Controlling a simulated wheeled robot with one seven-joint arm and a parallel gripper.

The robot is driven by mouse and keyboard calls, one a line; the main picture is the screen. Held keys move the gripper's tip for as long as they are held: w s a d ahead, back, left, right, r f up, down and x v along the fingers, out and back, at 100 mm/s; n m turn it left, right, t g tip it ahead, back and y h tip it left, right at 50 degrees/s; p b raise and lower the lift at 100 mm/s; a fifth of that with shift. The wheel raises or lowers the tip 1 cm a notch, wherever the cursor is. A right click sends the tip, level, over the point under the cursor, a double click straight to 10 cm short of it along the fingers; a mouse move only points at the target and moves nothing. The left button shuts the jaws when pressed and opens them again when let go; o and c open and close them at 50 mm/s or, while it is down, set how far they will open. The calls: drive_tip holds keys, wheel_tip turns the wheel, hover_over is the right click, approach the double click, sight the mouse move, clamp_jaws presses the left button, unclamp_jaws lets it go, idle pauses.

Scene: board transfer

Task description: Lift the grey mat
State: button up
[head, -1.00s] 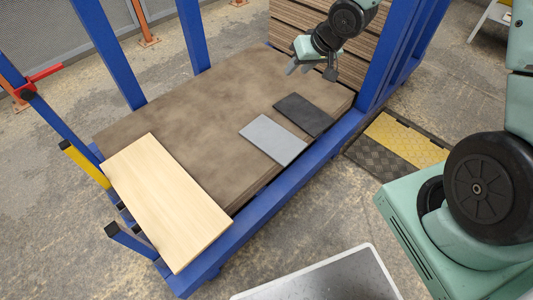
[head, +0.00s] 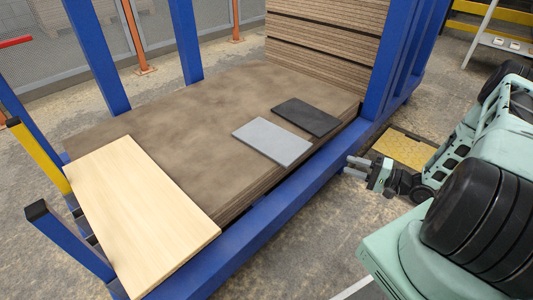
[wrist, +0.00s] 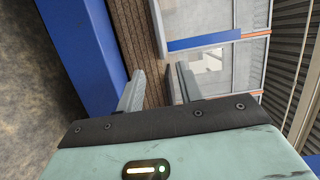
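The grey mat (head: 271,142) lies flat on the brown board stack (head: 180,110), near its front edge. A black mat (head: 306,117) lies just behind it to the right. My gripper (head: 352,165) is off the stack, to the right of the grey mat and beyond the blue front rail, pointing left.
A blue frame rail (head: 275,213) runs along the stack's front, with blue posts (head: 381,65) rising at the right. A pale wooden board (head: 140,212) lies at the left end. Taller stacked boards (head: 322,40) stand at the back. A yellow and black floor plate (head: 404,149) lies to the right.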

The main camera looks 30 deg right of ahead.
sight(305, 152)
drive_tip(key=b+x, duration=0.4)
drive_tip(key=x, duration=0.4)
drive_tip(key=b+x, duration=0.5)
drive_tip(key=x, duration=0.4)
drive_tip(key=shift+s+a+f, duration=0.15)
drive_tip(key=shift+a+f, duration=0.05)
drive_tip(key=shift+r, duration=0.1)
clamp_jaws()
